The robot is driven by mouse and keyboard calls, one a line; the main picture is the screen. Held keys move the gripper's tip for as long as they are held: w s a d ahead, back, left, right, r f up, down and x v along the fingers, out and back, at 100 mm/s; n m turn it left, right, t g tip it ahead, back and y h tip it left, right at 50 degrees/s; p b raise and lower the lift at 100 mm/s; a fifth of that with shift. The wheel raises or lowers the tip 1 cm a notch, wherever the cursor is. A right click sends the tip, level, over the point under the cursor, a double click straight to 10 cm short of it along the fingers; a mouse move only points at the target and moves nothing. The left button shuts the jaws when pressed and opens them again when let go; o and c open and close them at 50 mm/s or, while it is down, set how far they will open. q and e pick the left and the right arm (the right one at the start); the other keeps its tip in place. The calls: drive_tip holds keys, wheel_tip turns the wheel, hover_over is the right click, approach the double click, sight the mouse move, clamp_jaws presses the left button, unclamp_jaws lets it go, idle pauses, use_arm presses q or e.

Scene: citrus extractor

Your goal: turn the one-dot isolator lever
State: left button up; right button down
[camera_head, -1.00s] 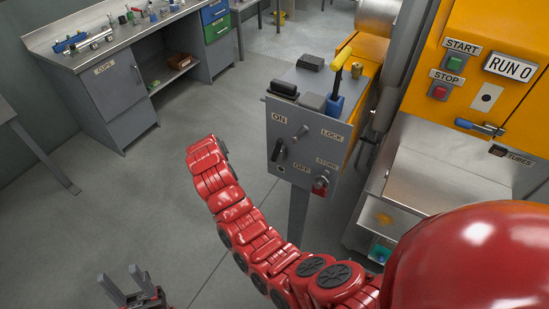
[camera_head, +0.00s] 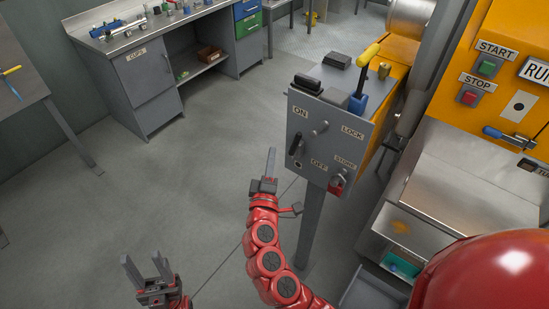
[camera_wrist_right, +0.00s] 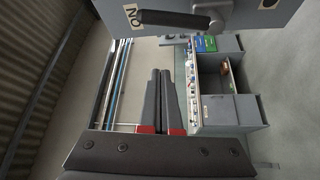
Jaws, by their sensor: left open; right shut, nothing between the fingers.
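The grey isolator box (camera_head: 340,112) stands on a post, its front panel marked ON, OFF, LOCK and STORE. A black lever (camera_head: 295,145) sits on the panel's left side between ON and OFF. It shows large at the top of the right wrist view (camera_wrist_right: 172,20). I cannot make out any dots by it. My right gripper (camera_head: 271,155) is shut and empty, below and left of the lever and apart from it; its fingers show together in the right wrist view (camera_wrist_right: 161,75). My left gripper (camera_head: 142,258) is open and empty at the lower left, far from the box.
A red padlock (camera_head: 337,184) hangs near STORE. A yellow-handled lever (camera_head: 367,62) and black blocks top the box. The orange machine (camera_head: 508,95) with START and STOP buttons stands at right. A workbench (camera_head: 140,65) stands at back left. Floor left of the box is clear.

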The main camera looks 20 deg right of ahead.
sight(294, 146)
drive_tip(key=p+x, duration=0.3)
drive_tip(key=x, duration=0.4)
drive_tip(key=s+d, duration=0.1)
drive_tip(key=s+d+f+p, duration=0.1)
drive_tip(key=s+d, duration=0.1)
